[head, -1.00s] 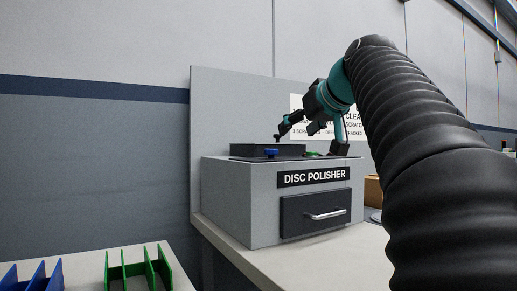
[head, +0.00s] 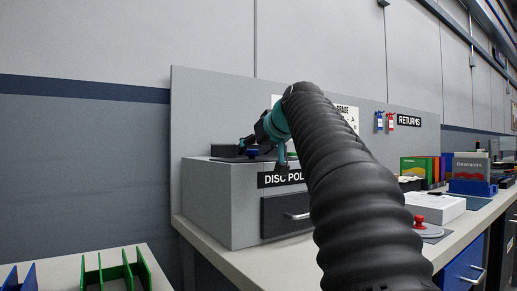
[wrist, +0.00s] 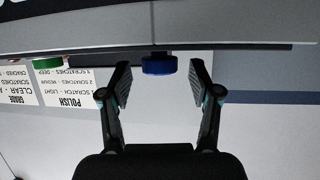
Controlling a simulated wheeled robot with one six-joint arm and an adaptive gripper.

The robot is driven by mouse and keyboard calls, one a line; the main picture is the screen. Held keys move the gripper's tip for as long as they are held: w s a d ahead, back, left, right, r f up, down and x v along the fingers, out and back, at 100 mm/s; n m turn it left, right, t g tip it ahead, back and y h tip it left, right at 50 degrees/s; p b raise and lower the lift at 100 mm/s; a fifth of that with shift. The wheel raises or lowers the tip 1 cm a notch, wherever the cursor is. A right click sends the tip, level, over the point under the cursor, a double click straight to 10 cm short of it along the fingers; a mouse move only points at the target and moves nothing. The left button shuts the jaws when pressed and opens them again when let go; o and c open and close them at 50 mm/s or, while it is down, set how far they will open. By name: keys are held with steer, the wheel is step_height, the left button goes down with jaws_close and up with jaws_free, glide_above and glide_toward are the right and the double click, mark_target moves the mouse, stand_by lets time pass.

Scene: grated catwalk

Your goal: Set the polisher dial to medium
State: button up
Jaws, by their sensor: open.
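The disc polisher (head: 215,205) is a grey box on the bench with a black label and a dark drawer on its front. On its top, in the wrist view, a blue round knob (wrist: 159,65) and a green round knob (wrist: 47,63) show; no dial marks can be read. My gripper (wrist: 160,84) is open, its two fingers on either side of the blue knob, with gaps visible on both sides. In the head view my gripper (head: 250,142) is small over the polisher top, partly hidden by my arm.
A polish grade chart (wrist: 68,86) hangs on the back panel. To the right are a white box (head: 437,205), a red button (head: 418,221) and blue bins (head: 472,188). Green dividers (head: 116,270) stand at lower left.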

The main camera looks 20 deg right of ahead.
steer(key=c, duration=1.1)
steer(key=shift+d, duration=0.1)
steer(key=shift+c, duration=0.2)
steer(key=shift+h, duration=0.3)
steer(key=shift+a+m+h+p, duration=0.25)
steer(key=shift+m+h+p, duration=0.15)
steer(key=shift+m+h, duration=0.35)
steer(key=shift+a+m+h+p, duration=0.2)
steer(key=shift+m+h+p, duration=0.2)
steer(key=shift+m+h, duration=0.35)
steer(key=m+g+h, duration=0.1)
steer(key=m+h, duration=0.1)
steer(key=m+g+h+p, duration=0.1)
steer(key=h, duration=0.1)
steer(key=a+m+g+h, duration=0.1)
steer(key=m, duration=0.1)
steer(key=shift+w+m+h+p, duration=0.3)
steer(key=shift+h+p, duration=0.1)
steer(key=m+g+h, duration=0.1)
steer(key=m+g+h+p, duration=0.1)
steer(key=m+g+p, duration=0.1)
steer(key=shift+w+a+h, duration=0.3)
steer(key=shift+h, duration=0.1)
steer(key=shift+w+m+g+h+p, duration=0.15)
steer(key=shift+m+g+h+p, duration=0.25)
steer(key=shift+m+g, duration=0.6)
steer(key=shift+w+m+g+h+p, duration=0.1)
steer(key=shift+m+g+h+p, duration=0.3)
steer(key=shift+m+g, duration=0.55)
steer(key=shift+m, duration=0.25)
